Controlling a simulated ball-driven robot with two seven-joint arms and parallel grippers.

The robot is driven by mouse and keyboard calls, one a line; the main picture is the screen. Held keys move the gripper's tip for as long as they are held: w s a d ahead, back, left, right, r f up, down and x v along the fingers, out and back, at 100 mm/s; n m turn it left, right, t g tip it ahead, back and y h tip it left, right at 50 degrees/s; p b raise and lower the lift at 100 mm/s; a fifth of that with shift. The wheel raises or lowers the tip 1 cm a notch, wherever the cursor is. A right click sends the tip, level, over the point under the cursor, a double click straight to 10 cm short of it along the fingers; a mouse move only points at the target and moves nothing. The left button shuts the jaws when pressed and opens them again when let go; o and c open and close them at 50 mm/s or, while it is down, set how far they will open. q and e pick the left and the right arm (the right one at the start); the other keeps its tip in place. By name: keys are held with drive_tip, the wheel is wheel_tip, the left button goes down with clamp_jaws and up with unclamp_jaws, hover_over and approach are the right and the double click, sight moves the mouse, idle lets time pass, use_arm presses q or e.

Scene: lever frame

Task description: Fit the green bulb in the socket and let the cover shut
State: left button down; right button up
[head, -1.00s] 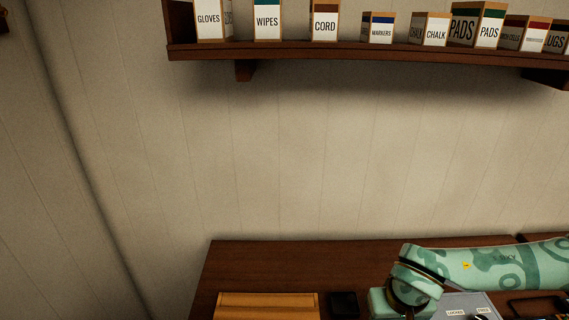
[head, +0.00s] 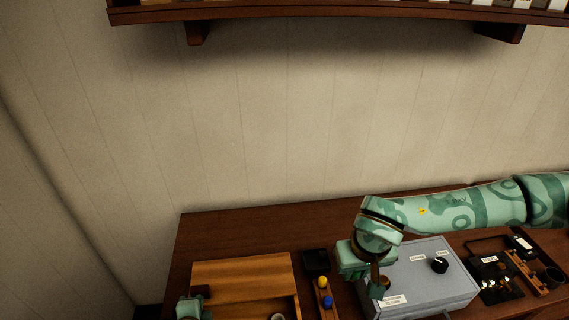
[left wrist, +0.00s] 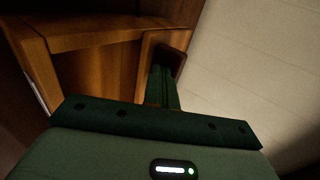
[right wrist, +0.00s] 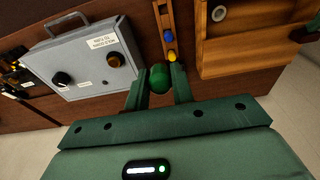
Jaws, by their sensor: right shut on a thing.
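My right gripper (head: 380,288) is at the left edge of the grey box in the head view. In the right wrist view its fingers (right wrist: 160,82) are shut on the green bulb (right wrist: 158,78), held clear of the table. The bulb is hard to make out in the head view. A pale ring that looks like the socket (right wrist: 219,13) sits inside the wooden box (right wrist: 255,68); it also shows at the bottom edge of the head view (head: 277,317). A wooden panel, apparently the cover (head: 240,272), stands raised. My left gripper (head: 192,306) is beside its left side; its jaw gap is unclear.
A narrow wooden rack (head: 324,304) holds a yellow bulb (head: 323,283) and a blue bulb (head: 328,300) between the wooden and grey boxes. The grey box (head: 425,265) has knobs and labels. A small black box (head: 316,261) stands behind the rack. Bare table (head: 225,232) lies behind.

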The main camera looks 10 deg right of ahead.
drive_tip(key=shift+s+a+f, duration=0.1)
drive_tip(key=shift+s+f, duration=0.05)
drive_tip(key=shift+s, duration=0.05)
drive_tip(key=a+f+n+g, duration=0.1)
drive_tip(key=a+f, duration=0.5)
drive_tip(key=a, duration=0.2)
drive_tip(key=a+f+n, duration=0.1)
drive_tip(key=a+f, duration=0.5)
drive_tip(key=a, duration=0.2)
drive_tip(key=shift+n+g, duration=0.4)
drive_tip(key=shift+n, duration=0.1)
drive_tip(key=shift+w+a+f, duration=0.1)
drive_tip(key=shift+w+f, duration=0.45)
drive_tip(key=shift+f, duration=1.1)
drive_tip(key=shift+w+f, duration=0.6)
drive_tip(key=shift+f, duration=1.1)
drive_tip(key=shift+w+a+f, duration=0.1)
drive_tip(key=shift+w+f, duration=0.45)
drive_tip(key=shift+f, duration=1.1)
